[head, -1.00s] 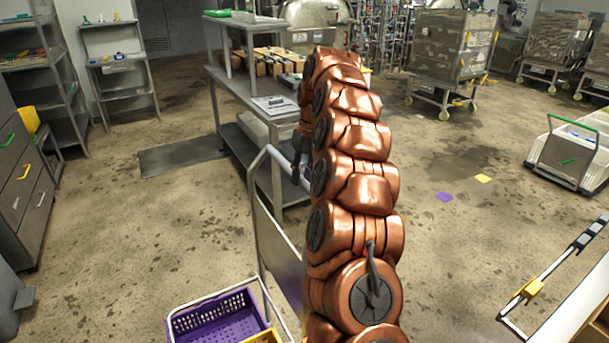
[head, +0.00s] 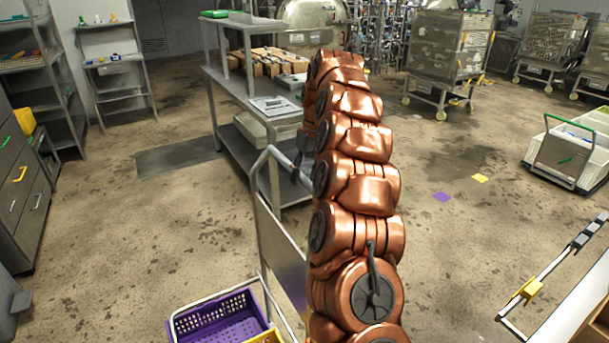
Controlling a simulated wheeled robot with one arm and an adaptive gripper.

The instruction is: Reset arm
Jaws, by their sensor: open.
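My copper arm (head: 352,185) rises from the bottom centre as a tall stack of links. It bends over at the top, in front of the steel workbench. My gripper (head: 302,158) shows only as dark parts poking out at the left side of the arm, beside the bench's lower shelf. Its jaws are open, and I see nothing held in it. Most of the gripper is hidden behind the arm links.
A steel bench (head: 235,85) with boxes stands behind the arm. A cart with a purple basket (head: 222,318) is close at bottom left. Drawers (head: 22,185) line the left. A white bin trolley (head: 572,150) stands right. Floor on both sides is mostly clear.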

